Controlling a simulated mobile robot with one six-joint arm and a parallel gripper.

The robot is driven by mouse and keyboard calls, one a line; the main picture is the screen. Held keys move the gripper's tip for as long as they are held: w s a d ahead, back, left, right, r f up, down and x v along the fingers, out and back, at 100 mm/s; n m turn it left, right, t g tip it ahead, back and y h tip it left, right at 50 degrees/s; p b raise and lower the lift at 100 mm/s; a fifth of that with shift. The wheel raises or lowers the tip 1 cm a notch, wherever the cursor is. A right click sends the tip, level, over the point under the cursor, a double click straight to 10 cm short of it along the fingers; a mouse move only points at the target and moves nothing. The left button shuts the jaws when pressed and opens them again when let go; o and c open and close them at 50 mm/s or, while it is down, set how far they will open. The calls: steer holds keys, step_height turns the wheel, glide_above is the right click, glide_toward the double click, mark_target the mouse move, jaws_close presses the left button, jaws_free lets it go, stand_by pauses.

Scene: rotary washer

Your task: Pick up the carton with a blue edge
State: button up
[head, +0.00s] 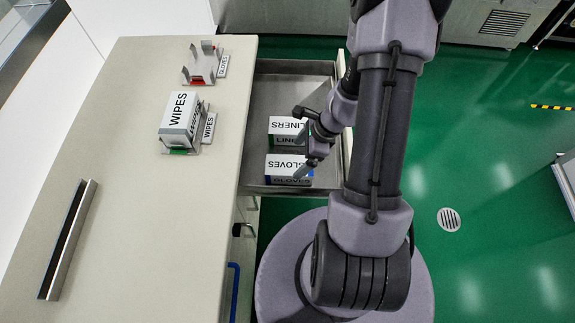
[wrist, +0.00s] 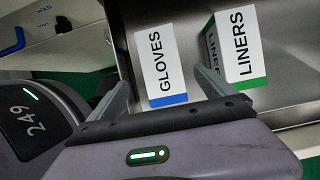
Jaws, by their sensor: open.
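The carton with a blue edge is the white GLOVES carton (head: 288,167), lying in the open drawer (head: 262,100). It also shows in the wrist view (wrist: 161,62), its blue edge toward my gripper. The white LINERS carton (head: 287,128) with a green edge stands close to it in the drawer; the wrist view shows it at the right (wrist: 240,45). My gripper (head: 308,142) is over the drawer beside both cartons. In the wrist view my gripper (wrist: 163,88) is open, its fingers apart on either side of the GLOVES carton's near end. Nothing is held.
On the counter (head: 130,200) left of the drawer, a WIPES carton (head: 181,118) sits in a labelled holder. An empty GLOVES holder (head: 201,66) stands farther back. A dark metal strip (head: 68,240) lies at the counter's left. The drawer's far part is empty.

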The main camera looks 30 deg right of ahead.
mark_target(286, 170)
steer(key=b+x, duration=0.5)
steer(key=x, duration=0.6)
steer(key=shift+w+f, duration=0.1)
steer(key=shift+w, duration=0.15)
steer(key=shift+c, duration=0.4)
steer(key=c, duration=1.7)
